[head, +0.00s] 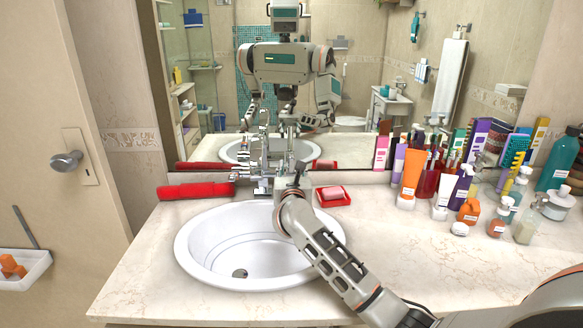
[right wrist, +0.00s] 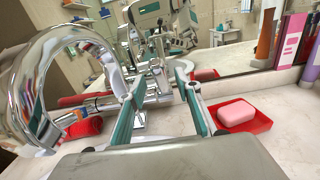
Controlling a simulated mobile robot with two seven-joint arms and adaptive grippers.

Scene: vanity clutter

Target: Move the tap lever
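The chrome tap (head: 262,172) stands at the back edge of the white sink (head: 185,247). In the right wrist view its curved spout (right wrist: 28,75) fills the left side, with chrome lever parts by the fingers. I cannot clearly tell the lever from its mirror image. My right gripper (head: 290,180) reaches over the sink to the right side of the tap, and its own wrist hides much of it in the head view. In the right wrist view the fingers of this gripper (right wrist: 160,76) are apart, with chrome tap parts showing between and behind them. My left gripper is not directly in view.
A red dish (head: 345,201) with pink soap (head: 332,193) sits just right of my right gripper. A red rolled cloth (head: 195,190) lies left of the tap. Many bottles and boxes, including an orange tube (head: 411,175), crowd the right. The mirror (head: 350,60) stands close behind.

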